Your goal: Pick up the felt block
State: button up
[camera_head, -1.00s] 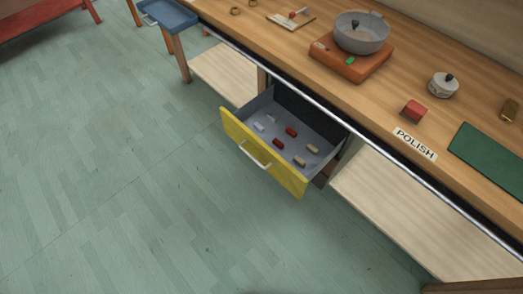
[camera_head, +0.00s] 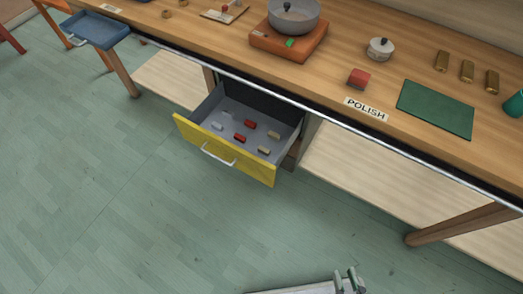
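A small red block (camera_head: 358,78) with a darker front side sits on the wooden bench top, behind the POLISH label; it looks like the felt block. Its material is too small to make out. My gripper (camera_head: 348,280) shows only in part at the bottom edge, low over the floor and well apart from the bench. Two short upright parts show there, but its fingertips are not clear enough to tell whether it is open.
A yellow-fronted drawer (camera_head: 225,150) stands open below the bench, with several small red and pale pieces inside.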

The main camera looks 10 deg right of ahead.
aim_at(264, 150)
jog(key=z, duration=2.5)
jog(key=u, duration=2.7)
jog(key=i+j+u, duration=0.15)
jog(key=i, duration=0.25)
jog(key=i+j+u, duration=0.1)
jog(key=i+j, duration=0.15)
jog(key=i, duration=0.2)
